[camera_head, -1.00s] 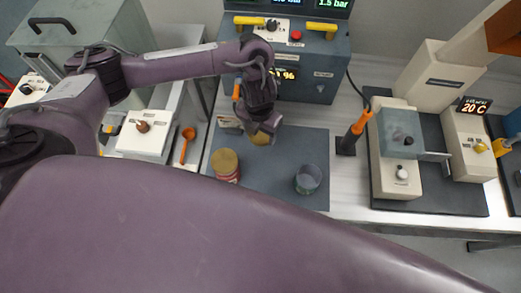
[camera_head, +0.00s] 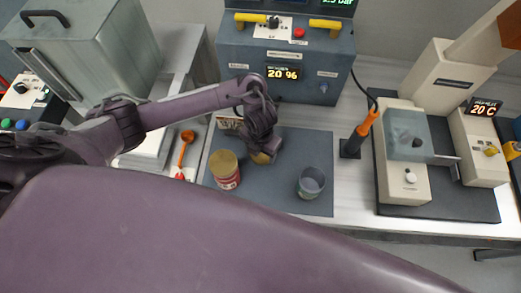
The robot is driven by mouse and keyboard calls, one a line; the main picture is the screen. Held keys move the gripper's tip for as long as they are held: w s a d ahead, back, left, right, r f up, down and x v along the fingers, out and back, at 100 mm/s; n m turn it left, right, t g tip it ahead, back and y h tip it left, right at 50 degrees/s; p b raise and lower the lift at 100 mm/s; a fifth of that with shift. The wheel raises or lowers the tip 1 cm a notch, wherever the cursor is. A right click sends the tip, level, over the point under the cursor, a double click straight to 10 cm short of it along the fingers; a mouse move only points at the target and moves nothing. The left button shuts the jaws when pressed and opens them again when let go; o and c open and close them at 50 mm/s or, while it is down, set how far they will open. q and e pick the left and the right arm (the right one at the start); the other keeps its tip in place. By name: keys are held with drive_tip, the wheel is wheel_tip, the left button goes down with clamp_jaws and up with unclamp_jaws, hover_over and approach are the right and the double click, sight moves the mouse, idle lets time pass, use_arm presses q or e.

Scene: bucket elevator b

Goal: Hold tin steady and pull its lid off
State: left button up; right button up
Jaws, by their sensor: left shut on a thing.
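A tin with a gold lid and a red and white label (camera_head: 225,170) stands upright on the dark mat (camera_head: 285,195). My right gripper is not in view; a large purple arm link of mine covers the lower picture.
A grey machine (camera_head: 290,60) with yellow handles stands behind the mat. An orange-handled tool (camera_head: 360,135) stands in a dark holder to the right. A beige instrument (camera_head: 400,170) stands farther right. An orange spoon (camera_head: 186,145) lies left. The mat's right front is clear.

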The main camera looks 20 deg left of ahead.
use_arm(q)
drive_tip(key=shift+f, duration=0.15)
drive_tip(key=o, duration=1.1)
drive_tip(key=shift+r, duration=0.25)
drive_tip(key=shift+w+r, duration=0.1)
drive_tip(key=shift+r, duration=0.25)
wheel_tip(320, 180, up, 11)
drive_tip(key=p, duration=0.3)
